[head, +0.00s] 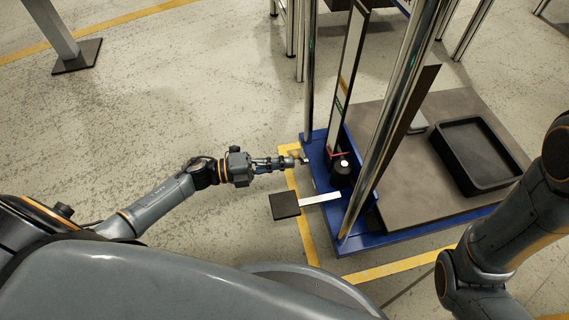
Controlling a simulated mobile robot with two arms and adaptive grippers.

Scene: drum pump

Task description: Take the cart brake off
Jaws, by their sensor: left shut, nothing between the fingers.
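The cart (370,242) has a blue base frame and upright chrome posts. A flat black square pad (285,205) on a pale metal bar (320,199) sticks out from the cart's left side; it looks like the brake pedal. My left gripper (300,159) is shut and empty, reaching in from the left to the cart's blue left edge, farther back than the pad. A small tan part shows at its fingertips; I cannot tell whether they touch it or the cart. My right arm comes in at the lower right, but its gripper is out of view.
A black tray (475,156) lies on the cart's grey-brown deck (400,185). A dark round part with a white top (342,171) stands between the posts. Yellow floor tape (302,232) borders the cart. Open floor lies to the left, with a post on a dark foot (77,57) farther back.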

